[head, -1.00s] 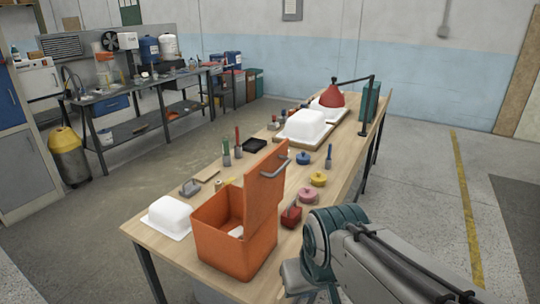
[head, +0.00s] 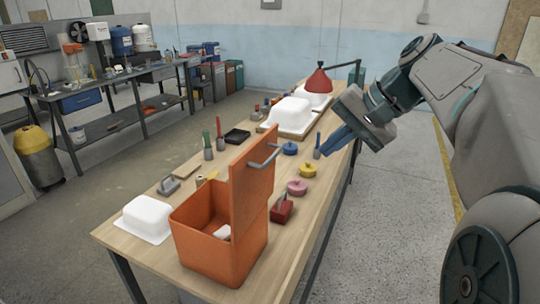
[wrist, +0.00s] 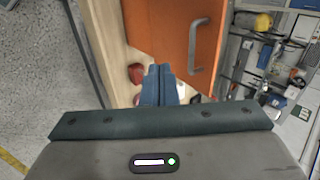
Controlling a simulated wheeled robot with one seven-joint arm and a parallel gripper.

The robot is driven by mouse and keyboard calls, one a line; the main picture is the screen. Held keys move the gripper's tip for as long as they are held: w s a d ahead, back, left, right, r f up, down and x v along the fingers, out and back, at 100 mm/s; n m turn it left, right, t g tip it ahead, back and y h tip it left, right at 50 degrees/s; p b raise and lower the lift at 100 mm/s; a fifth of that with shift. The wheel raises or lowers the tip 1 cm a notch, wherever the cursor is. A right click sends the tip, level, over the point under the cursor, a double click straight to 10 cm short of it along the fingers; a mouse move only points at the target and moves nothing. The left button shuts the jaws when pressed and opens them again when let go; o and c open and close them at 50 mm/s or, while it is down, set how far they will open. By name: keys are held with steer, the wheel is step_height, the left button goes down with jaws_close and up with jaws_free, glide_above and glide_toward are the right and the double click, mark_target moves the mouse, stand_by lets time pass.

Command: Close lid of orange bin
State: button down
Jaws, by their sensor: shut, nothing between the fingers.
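The orange bin (head: 205,250) stands on the near end of the wooden table. Its lid (head: 252,190) is open and stands upright on the bin's right side, with a grey bar handle (head: 264,162) near its top. A small white item (head: 222,232) lies inside the bin. My gripper (head: 327,151) is shut and empty, above the table's right edge, to the right of the lid and apart from it. In the wrist view, the shut blue fingers (wrist: 158,69) point toward the orange lid (wrist: 160,25), and its handle (wrist: 198,45) lies to their right.
A white tub shell (head: 145,219) sits left of the bin. A red block (head: 281,210), pink roll (head: 297,187) and yellow roll (head: 307,170) lie right of the lid. A red lamp (head: 318,82) and larger white shell (head: 290,112) stand farther back. Open floor lies right of the table.

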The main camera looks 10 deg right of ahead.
steer(key=w+a+f, duration=0.5)
steer(key=w+a, duration=0.2)
steer(key=shift+w+f+m+t+y+p, duration=0.2)
steer(key=shift+w+m+t+y+p, duration=0.1)
steer(key=shift+w+p, duration=0.15)
steer(key=shift+r, duration=0.15)
stand_by(0.4)
